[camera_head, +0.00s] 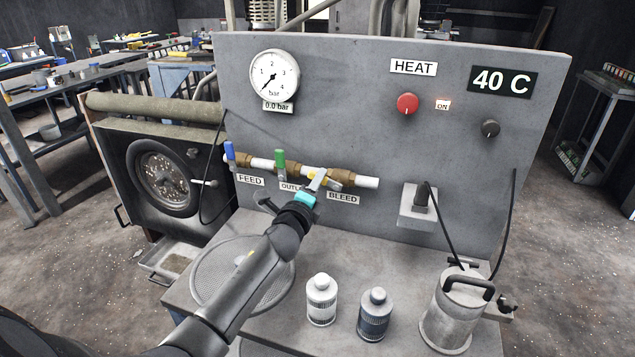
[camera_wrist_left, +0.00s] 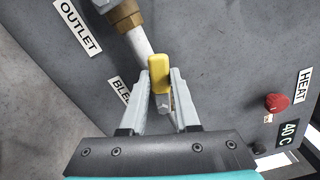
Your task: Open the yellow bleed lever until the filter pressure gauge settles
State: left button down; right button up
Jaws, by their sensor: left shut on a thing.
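The yellow bleed lever (camera_wrist_left: 158,73) is between the fingertips of my left gripper (camera_wrist_left: 159,90) in the left wrist view, and the gripper is shut on it. In the head view my left gripper (camera_head: 319,180) is at the pipe above the BLEED label (camera_head: 343,198) and hides most of the lever; its exact angle is hard to tell. The round white pressure gauge (camera_head: 274,75) is at the panel's upper left. Its needle points to the lower left, and the readout (camera_head: 278,106) shows 0.0 bar. My right gripper is not in view.
The blue feed lever (camera_head: 230,152) and green outlet lever (camera_head: 280,164) stand upright left of my gripper. A white bottle (camera_head: 321,300), a dark bottle (camera_head: 375,314) and a lidded metal pot (camera_head: 456,308) stand on the bench. The panel also has a red HEAT knob (camera_head: 407,103).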

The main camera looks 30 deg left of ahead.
pick_arm(q)
jog(key=shift+w+d+r+m+p, duration=0.15)
jog(key=shift+d+r+m+p, duration=0.7)
jog(key=shift+m, duration=1.5)
jog(key=shift+w+d+r+m+p, duration=0.2)
jog(key=shift+d+m+p, duration=0.3)
jog(key=shift+m+p, duration=1.4)
jog(key=shift+w+d+r+m+p, duration=0.15)
jog(key=shift+d+r+m+p, duration=0.45)
jog(key=shift+m, duration=2.25)
jog(key=shift+d+f, duration=0.1)
jog(key=c, duration=0.6)
grip_release()
jog(key=shift+c, duration=0.2)
jog(key=shift+s, duration=0.15)
